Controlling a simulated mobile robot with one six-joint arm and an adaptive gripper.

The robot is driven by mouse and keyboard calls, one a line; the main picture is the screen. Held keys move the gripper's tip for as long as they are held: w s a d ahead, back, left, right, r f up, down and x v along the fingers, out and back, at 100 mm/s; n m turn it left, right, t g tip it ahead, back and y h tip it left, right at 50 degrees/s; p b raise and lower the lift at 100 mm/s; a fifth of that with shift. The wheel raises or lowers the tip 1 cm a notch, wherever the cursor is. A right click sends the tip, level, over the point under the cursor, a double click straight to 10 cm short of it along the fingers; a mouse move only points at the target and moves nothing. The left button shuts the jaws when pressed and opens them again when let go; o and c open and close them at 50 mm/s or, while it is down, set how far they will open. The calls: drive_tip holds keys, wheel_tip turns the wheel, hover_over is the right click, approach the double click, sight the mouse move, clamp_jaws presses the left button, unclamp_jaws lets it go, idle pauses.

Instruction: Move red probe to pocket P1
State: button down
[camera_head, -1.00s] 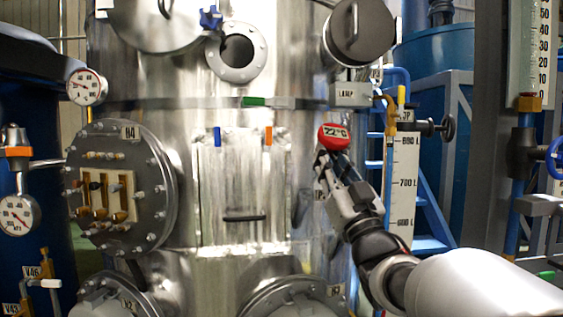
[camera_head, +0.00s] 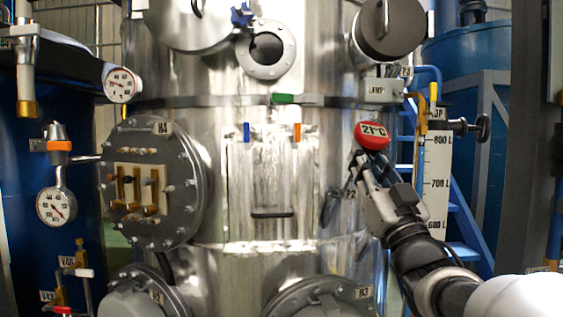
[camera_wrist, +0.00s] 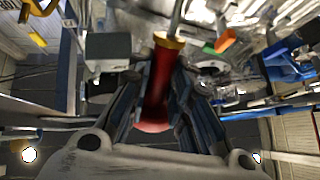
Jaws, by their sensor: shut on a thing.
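The red probe (camera_head: 372,134) has a round red head whose display reads 21°C. My gripper (camera_head: 363,168) is shut on it and holds it in front of the right side of the steel vessel. In the wrist view, the probe's red body (camera_wrist: 158,85) sits between the two dark fingers, with a brass collar and thin metal stem beyond it.
The steel vessel (camera_head: 215,215) fills the middle, with the bolted H4 flange (camera_head: 155,185) at left. The LAMP box (camera_head: 381,91) is above the probe. A level scale (camera_head: 438,170) and valve handle (camera_head: 483,127) stand close on the right.

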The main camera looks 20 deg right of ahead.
drive_tip(key=shift+s+f+b, duration=0.25)
drive_tip(key=shift+s+b, duration=0.2)
drive_tip(key=shift+s, duration=0.55)
drive_tip(key=shift+s+f+b, duration=0.2)
drive_tip(key=shift+s+b, duration=0.2)
drive_tip(key=shift+s, duration=0.6)
drive_tip(key=shift+w+a, duration=0.1)
